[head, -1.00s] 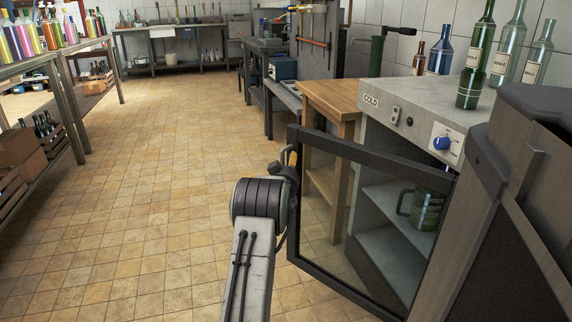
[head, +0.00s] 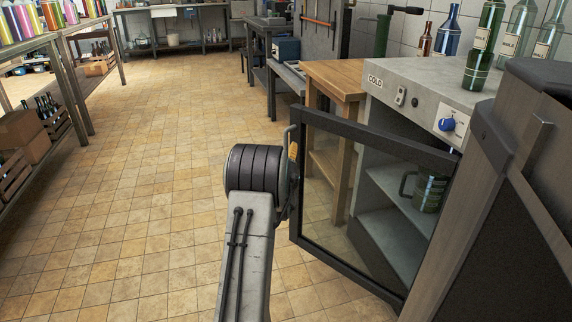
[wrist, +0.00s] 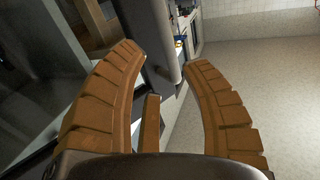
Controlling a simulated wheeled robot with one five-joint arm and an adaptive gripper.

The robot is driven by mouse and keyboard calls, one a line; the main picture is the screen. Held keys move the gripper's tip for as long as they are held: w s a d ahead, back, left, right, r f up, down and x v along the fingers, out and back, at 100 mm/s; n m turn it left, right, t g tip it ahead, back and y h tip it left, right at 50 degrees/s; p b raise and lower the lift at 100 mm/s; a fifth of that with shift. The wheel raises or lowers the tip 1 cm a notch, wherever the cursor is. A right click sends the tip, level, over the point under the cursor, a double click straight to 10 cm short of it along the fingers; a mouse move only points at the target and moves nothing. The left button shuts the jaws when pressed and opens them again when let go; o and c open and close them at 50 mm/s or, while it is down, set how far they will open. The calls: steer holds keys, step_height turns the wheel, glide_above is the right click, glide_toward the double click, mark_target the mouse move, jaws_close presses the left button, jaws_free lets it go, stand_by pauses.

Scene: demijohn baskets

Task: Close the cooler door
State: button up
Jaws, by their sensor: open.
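The cooler (head: 405,105), marked COLD, stands at the right with its front open and shelves showing. Its dark-framed glass door (head: 350,195) stands swung out to the left, into the aisle. My gripper (head: 292,152) is beside the door's outer upright edge, mostly hidden behind my own arm. In the wrist view my gripper (wrist: 168,55) has its two orange-brown fingers spread apart. A dark rounded bar (wrist: 155,45) reaches into the gap between them; I cannot tell whether it is the door's edge or handle, or whether they touch.
A green glass mug (head: 428,190) sits on the cooler's shelf. Bottles (head: 487,45) stand on its top. A wooden table (head: 335,80) stands beyond the door. Shelving with crates (head: 45,130) lines the left. The tiled floor (head: 150,200) between is clear.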

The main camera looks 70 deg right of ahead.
steer(key=shift+s+a, duration=0.25)
steer(key=shift+a, duration=0.95)
steer(key=shift+s+a, duration=0.2)
steer(key=shift+a, duration=0.95)
steer(key=shift+c, duration=0.3)
